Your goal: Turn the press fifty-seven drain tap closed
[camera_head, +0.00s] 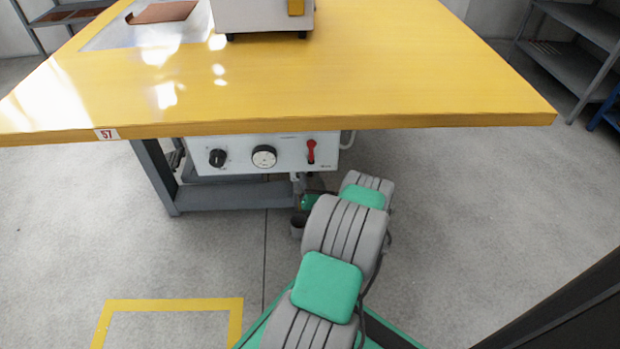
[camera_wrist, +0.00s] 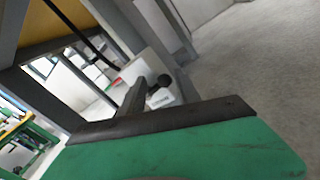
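Press fifty-seven is marked by a red "57" label (camera_head: 106,134) on the front edge of a yellow-topped bench. Under it hangs a white panel (camera_head: 235,158) with a black knob (camera_head: 217,158), a round gauge (camera_head: 264,156) and a red lever (camera_head: 311,150) standing upright. A small metal fitting (camera_head: 297,183), seemingly the drain tap, hangs below the panel above a grey cup (camera_head: 298,226); its handle cannot be made out. My gripper (camera_head: 309,200) is beside this fitting, mostly hidden by my arm. The wrist view shows a dark finger (camera_wrist: 130,100) near white and red parts; its opening is unclear.
The bench top (camera_head: 350,75) overhangs the panel and my gripper. A grey bench leg and crossbar (camera_head: 235,195) stand behind at left. A grey pipe (camera_head: 347,139) bends at the panel's right end.

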